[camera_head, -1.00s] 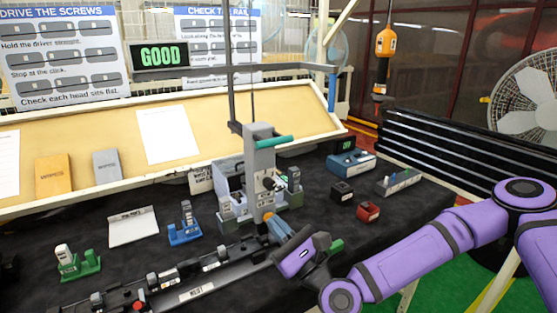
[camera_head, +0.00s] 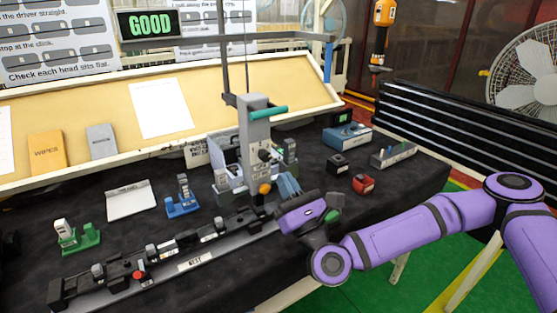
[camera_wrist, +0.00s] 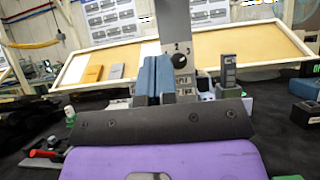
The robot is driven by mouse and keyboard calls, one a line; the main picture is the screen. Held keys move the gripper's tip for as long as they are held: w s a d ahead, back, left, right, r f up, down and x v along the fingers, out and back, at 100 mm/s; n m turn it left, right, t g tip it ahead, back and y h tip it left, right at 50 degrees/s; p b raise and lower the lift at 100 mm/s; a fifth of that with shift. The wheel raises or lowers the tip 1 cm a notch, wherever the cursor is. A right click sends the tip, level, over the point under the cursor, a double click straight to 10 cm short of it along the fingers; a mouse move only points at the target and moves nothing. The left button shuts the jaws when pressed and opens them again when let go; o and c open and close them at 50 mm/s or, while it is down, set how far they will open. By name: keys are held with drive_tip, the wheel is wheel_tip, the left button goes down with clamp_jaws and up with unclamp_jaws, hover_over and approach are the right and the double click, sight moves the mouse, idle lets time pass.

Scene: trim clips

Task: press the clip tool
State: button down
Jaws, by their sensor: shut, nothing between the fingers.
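The clip tool, which I take to be the tall grey press (camera_head: 255,140) with a teal handle (camera_head: 267,112) and an orange knob (camera_head: 265,188), stands upright at the bench's middle. In the wrist view its grey column (camera_wrist: 174,25) with a black knob (camera_wrist: 181,60) rises just beyond my fingers. My gripper (camera_head: 286,180) has its blue fingers shut together and empty, just right of the orange knob and below the column's right side. The fingers also show in the wrist view (camera_wrist: 153,68). I cannot tell whether they touch the tool.
A long black rail marked NEST (camera_head: 190,262) lies along the front. A blue clip stand (camera_head: 183,203) and green stand (camera_head: 77,238) are left. A red block (camera_head: 363,184), black block (camera_head: 337,164) and blue box (camera_head: 347,136) are right. The sign (camera_head: 149,24) reads GOOD.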

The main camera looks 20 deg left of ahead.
drive_tip(key=s+d+r+x, duration=0.1)
drive_tip(key=r+x, duration=0.1)
drive_tip(key=x, duration=1)
drive_tip(key=shift+s+d+r, duration=0.1)
drive_tip(key=shift+r, duration=0.1)
wheel_tip(320, 180, up, 22)
idle(0.8)
drive_tip(key=shift+d, duration=0.1)
